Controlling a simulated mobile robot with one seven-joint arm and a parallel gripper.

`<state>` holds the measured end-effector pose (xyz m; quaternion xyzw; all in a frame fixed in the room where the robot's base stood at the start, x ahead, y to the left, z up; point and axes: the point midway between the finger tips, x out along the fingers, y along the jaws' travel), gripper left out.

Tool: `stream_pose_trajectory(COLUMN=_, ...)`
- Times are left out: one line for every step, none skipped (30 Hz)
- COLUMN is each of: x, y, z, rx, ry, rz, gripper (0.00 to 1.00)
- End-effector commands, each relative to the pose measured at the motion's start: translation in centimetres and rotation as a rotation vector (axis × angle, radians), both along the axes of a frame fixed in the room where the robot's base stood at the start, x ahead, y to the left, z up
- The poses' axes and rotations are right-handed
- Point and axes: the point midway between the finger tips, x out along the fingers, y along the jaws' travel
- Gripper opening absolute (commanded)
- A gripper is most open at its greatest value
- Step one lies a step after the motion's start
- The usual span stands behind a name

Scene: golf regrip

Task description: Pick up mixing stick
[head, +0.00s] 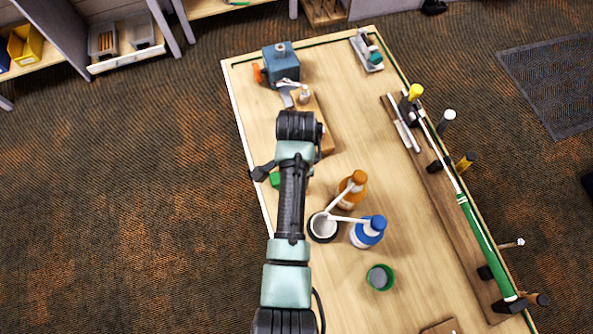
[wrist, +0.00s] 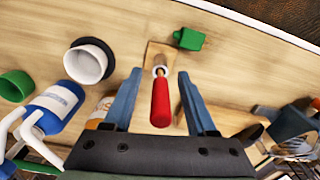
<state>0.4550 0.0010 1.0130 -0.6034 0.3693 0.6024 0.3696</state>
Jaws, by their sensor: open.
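A red-handled tool (wrist: 160,103), which may be the mixing stick, shows in the wrist view with a pale metal end at a small wooden block (wrist: 161,52). I cannot tell if it is a stick. My gripper (wrist: 159,74) is open, with one blue finger on each side of the red handle and clear gaps between. In the head view my arm hides the tool and most of the gripper. A white cup with a black base (head: 323,228) stands beside an orange bottle (head: 352,190) and a blue bottle (head: 368,232), both with long white spouts.
A green box (wrist: 189,39) lies just past the wooden block. A green cup (head: 380,277) stands near the blue bottle. A blue vise (head: 281,64) is at the far left of the table (head: 354,108). A golf club with a green grip (head: 481,232) lies along the right side.

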Motion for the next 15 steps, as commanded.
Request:
stream_pose_trajectory(x=-0.01, y=0.00, z=-0.01, rx=0.000, ry=0.000, rz=0.000, gripper=0.57)
stream_pose_trajectory(x=-0.01, y=0.00, z=-0.01, rx=0.000, ry=0.000, rz=0.000, gripper=0.57)
stream_pose_trajectory(x=0.00, y=-0.01, z=0.00, rx=0.000, ry=0.000, rz=0.000, gripper=0.55)
stream_pose_trajectory(x=0.00, y=-0.01, z=0.00, rx=0.000, ry=0.000, rz=0.000, gripper=0.50)
stream_pose_trajectory(x=0.00, y=-0.01, z=0.00, rx=0.000, ry=0.000, rz=0.000, gripper=0.45)
stream_pose_trajectory(x=0.00, y=-0.01, z=0.01, rx=0.000, ry=0.000, rz=0.000, gripper=0.37)
stream_pose_trajectory(x=0.00, y=-0.01, z=0.01, rx=0.000, ry=0.000, rz=0.000, gripper=0.32)
stream_pose_trajectory(x=0.00, y=-0.01, z=0.02, rx=0.000, ry=0.000, rz=0.000, gripper=0.27)
stream_pose_trajectory(x=0.00, y=-0.01, z=0.02, rx=0.000, ry=0.000, rz=0.000, gripper=0.19)
stream_pose_trajectory(x=0.00, y=-0.01, z=0.02, rx=0.000, ry=0.000, rz=0.000, gripper=0.14)
stream_pose_trajectory(x=0.00, y=-0.01, z=0.02, rx=0.000, ry=0.000, rz=0.000, gripper=0.09)
stream_pose_trajectory(x=0.00, y=-0.01, z=0.03, rx=0.000, ry=0.000, rz=0.000, gripper=0.01)
stream_pose_trajectory(x=0.00, y=-0.01, z=0.03, rx=0.000, ry=0.000, rz=0.000, gripper=0.00)
stream_pose_trajectory(x=0.00, y=-0.01, z=0.03, rx=0.000, ry=0.000, rz=0.000, gripper=0.00)
stream_pose_trajectory(x=0.00, y=-0.01, z=0.03, rx=0.000, ry=0.000, rz=0.000, gripper=0.00)
